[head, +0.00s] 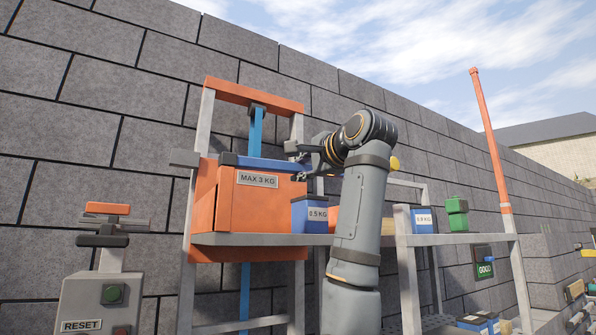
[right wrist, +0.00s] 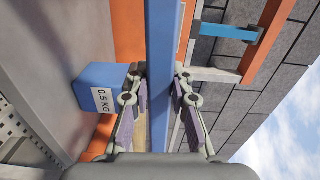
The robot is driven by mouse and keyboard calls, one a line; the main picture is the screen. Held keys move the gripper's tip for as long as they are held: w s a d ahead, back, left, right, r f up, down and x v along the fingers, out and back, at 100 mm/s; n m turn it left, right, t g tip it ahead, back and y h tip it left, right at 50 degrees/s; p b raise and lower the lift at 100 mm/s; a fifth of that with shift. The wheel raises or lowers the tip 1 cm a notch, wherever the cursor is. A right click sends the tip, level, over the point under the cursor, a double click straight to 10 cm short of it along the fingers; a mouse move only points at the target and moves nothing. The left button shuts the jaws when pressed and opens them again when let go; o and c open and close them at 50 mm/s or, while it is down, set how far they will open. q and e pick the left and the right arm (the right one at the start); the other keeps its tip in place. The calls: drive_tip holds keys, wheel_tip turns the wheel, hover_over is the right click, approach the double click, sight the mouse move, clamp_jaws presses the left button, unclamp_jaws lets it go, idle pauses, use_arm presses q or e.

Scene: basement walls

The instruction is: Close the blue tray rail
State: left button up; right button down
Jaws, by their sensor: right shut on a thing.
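The blue tray rail (head: 262,163) is a flat blue bar lying roughly level across the top of the orange box marked MAX 3 KG (head: 228,205). In the right wrist view the rail (right wrist: 163,40) runs lengthwise between my fingers. My right gripper (head: 303,160) is shut on the rail near its right end; the fingers (right wrist: 159,82) press on both its sides. The forearm hides part of the shelf behind. My left gripper is in neither view.
A blue 0.5 KG box (head: 310,215) stands on the shelf (head: 345,240) just below the gripper. A blue 0.9 KG box (head: 423,220) and a green weight (head: 457,213) stand right. A RESET pedestal (head: 98,300) stands left. A block wall (head: 110,80) rises behind.

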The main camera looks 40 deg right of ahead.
drive_tip(key=shift+f+m+b, duration=0.35)
drive_tip(key=shift+f+m, duration=0.05)
drive_tip(key=shift+f, duration=0.2)
drive_tip(key=shift+w+f, duration=0.15)
drive_tip(key=c, duration=1.2)
unclamp_jaws()
drive_tip(key=shift+o, duration=0.2)
drive_tip(key=shift+s+a, duration=0.1)
drive_tip(key=shift+s, duration=0.25)
drive_tip(key=v, duration=0.6)
drive_tip(key=shift+s, duration=0.35)
drive_tip(key=shift+a, duration=0.15)
